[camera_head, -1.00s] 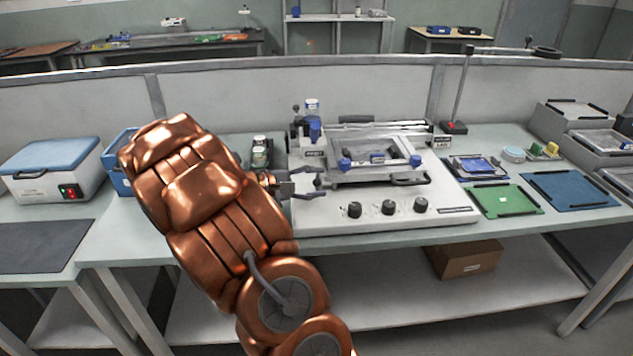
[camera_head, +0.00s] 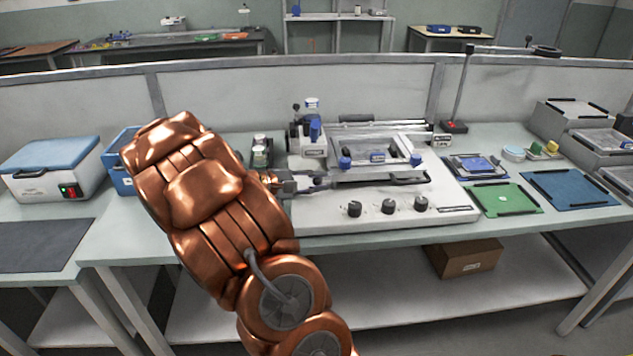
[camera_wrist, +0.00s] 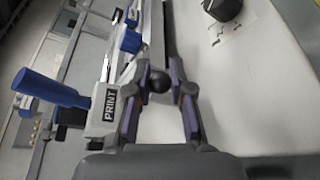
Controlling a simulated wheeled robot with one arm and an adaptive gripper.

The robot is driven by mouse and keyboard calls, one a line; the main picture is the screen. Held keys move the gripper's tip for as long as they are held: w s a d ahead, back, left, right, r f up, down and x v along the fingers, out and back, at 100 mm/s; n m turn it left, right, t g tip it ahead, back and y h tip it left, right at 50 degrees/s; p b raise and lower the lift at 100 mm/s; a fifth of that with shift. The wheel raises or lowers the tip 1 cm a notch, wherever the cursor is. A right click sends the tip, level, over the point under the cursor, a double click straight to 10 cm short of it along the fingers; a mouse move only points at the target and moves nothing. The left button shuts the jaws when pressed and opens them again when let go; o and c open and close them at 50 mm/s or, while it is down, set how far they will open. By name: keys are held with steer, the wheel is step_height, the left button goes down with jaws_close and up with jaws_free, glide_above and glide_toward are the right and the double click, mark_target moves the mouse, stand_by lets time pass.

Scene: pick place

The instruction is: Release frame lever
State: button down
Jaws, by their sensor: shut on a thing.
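The machine (camera_head: 320,213) on the bench has a grey frame (camera_head: 408,146) with blue clamps, lying roughly flat. A black handle (camera_head: 410,178) sticks out at the frame's front right. My gripper (camera_head: 324,182) is at the frame's front left corner. In the wrist view my gripper (camera_wrist: 161,80) has its fingers on either side of a small round black knob (camera_wrist: 158,83), which looks like the lever's end, and is shut on it. The lever's stem is mostly hidden. A blue handle (camera_wrist: 50,88) stands beside the PRINT label (camera_wrist: 110,105).
Black dials (camera_head: 388,207) sit on the machine's front. A green mat (camera_head: 507,199) and a blue mat (camera_head: 570,190) lie right of the machine. A blue-lidded box (camera_head: 50,168) is at the left.

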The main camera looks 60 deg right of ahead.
steer(key=shift+s+f+b, duration=0.1)
steer(key=shift+b, duration=0.2)
steer(key=shift+s+n+t+h+b, duration=0.1)
steer(key=shift+n+t+h+b, duration=0.2)
steer(key=shift+n+t, duration=0.1)
steer(key=shift+s+d+n+t+h+b, duration=0.15)
steer(key=shift+n+t+h+b, duration=0.1)
steer(key=shift+n+t+b, duration=0.2)
steer(key=shift+s+d+n+t+h+b, duration=0.1)
steer(key=shift+n+t+h+b, duration=0.2)
steer(key=shift+t+b, duration=0.25)
steer(key=c, duration=1)
jaws_free()
steer(key=v, duration=1.2)
steer(key=shift+s, duration=0.1)
